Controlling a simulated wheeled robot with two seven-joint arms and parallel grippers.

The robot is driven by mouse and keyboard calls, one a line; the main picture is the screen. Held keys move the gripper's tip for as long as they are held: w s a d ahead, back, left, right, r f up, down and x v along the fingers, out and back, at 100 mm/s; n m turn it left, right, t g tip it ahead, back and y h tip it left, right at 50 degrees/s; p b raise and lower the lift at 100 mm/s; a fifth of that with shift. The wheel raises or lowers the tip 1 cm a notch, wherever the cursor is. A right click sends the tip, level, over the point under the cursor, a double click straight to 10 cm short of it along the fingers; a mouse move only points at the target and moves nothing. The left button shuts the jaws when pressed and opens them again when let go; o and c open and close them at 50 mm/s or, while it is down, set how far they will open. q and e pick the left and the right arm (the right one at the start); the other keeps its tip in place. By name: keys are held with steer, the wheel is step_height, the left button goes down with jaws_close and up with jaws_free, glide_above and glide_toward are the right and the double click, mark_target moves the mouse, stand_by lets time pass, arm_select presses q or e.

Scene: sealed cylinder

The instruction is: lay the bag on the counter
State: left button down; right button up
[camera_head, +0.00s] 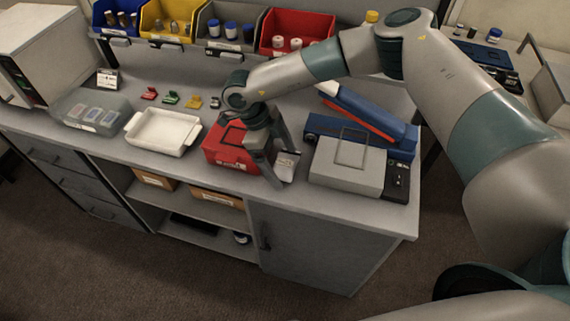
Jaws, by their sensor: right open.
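No thing is plainly recognisable as the bag. A small pale packet-like item (287,163) with dark marks is beside my right gripper's fingers; I cannot tell whether it is the bag or whether it touches them. My right gripper (268,170) points down over the right side of a red box-like case (226,146) and hides part of it. Its two fingers are apart, and I see nothing clamped between them. The grey counter (212,187) runs under these things. My left gripper is not in view.
A white tray (162,132) and a clear container (88,111) stand on the left. A grey device (346,166) and a blue-and-red device (362,112) stand on the right. Coloured bins (165,22) line the back. Small coloured pieces (170,98) lie before them.

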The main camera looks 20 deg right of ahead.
mark_target(288, 163)
steer(key=shift+c, duration=0.3)
steer(key=c, duration=1.2)
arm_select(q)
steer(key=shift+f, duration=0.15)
arm_select(e)
steer(key=shift+r, duration=0.15)
